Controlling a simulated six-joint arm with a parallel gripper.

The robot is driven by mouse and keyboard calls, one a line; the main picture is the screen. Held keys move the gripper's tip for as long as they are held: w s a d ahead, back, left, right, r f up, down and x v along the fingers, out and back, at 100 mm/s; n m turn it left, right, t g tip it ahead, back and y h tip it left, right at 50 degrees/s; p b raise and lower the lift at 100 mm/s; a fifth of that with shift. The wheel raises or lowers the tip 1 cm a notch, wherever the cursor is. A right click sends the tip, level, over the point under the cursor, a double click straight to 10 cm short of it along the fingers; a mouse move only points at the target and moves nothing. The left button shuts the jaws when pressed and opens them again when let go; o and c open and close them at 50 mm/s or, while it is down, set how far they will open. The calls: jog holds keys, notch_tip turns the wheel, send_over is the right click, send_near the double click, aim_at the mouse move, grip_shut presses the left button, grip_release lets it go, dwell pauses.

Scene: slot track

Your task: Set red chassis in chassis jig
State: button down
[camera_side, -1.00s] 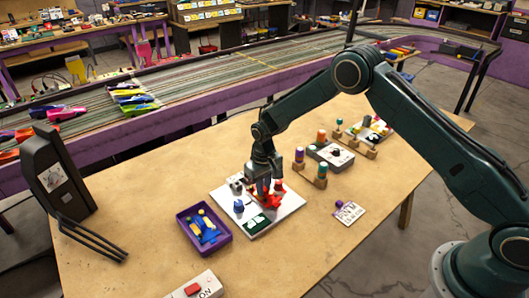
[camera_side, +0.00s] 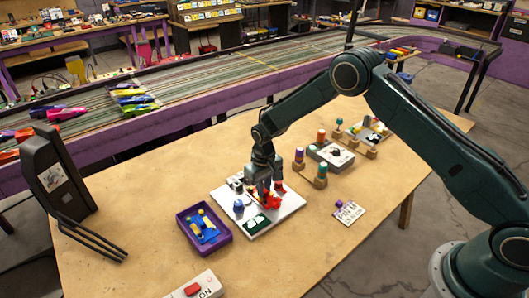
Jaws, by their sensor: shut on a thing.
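The red chassis (camera_side: 271,203) is on or just above the white board (camera_side: 284,213) in the middle of the table. My gripper (camera_side: 265,194) points down over the board and is shut on the red chassis, hiding part of it. A small red part (camera_side: 279,187) shows just right of my fingers; I cannot tell whether it belongs to a jig. The chassis jig cannot be told apart clearly here. A blue piece (camera_side: 239,206) and a dark green card (camera_side: 256,225) are on the board's left and front.
A purple tray (camera_side: 184,234) with blue and yellow parts is left of the board. Wooden peg stands (camera_side: 320,182) and a grey box (camera_side: 330,155) are to the right. A card (camera_side: 349,212) lies front right. A dark upright device (camera_side: 57,175) stands far left.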

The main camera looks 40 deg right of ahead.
jog(key=c, duration=1.3)
grip_release()
jog(key=shift+r, duration=0.1)
jog(key=s+d+r+t, duration=0.1)
jog(key=s+r, duration=0.2)
jog(key=r, duration=1)
jog(key=s+d+r, duration=0.1)
jog(key=s+r, duration=0.3)
jog(key=r, duration=0.9)
jog(key=s+d+r+t, duration=0.2)
jog(key=s+r, duration=0.4)
jog(key=s, duration=0.3)
jog(key=s+d+r+t, duration=0.1)
jog(key=s+d+r, duration=0.1)
jog(key=s+r, duration=0.5)
jog(key=s+f, duration=0.2)
jog(key=s, duration=0.5)
jog(key=s+d+f+t, duration=0.1)
jog(key=s, duration=0.6)
jog(key=shift+f+t, duration=0.3)
jog(key=shift+f, duration=0.1)
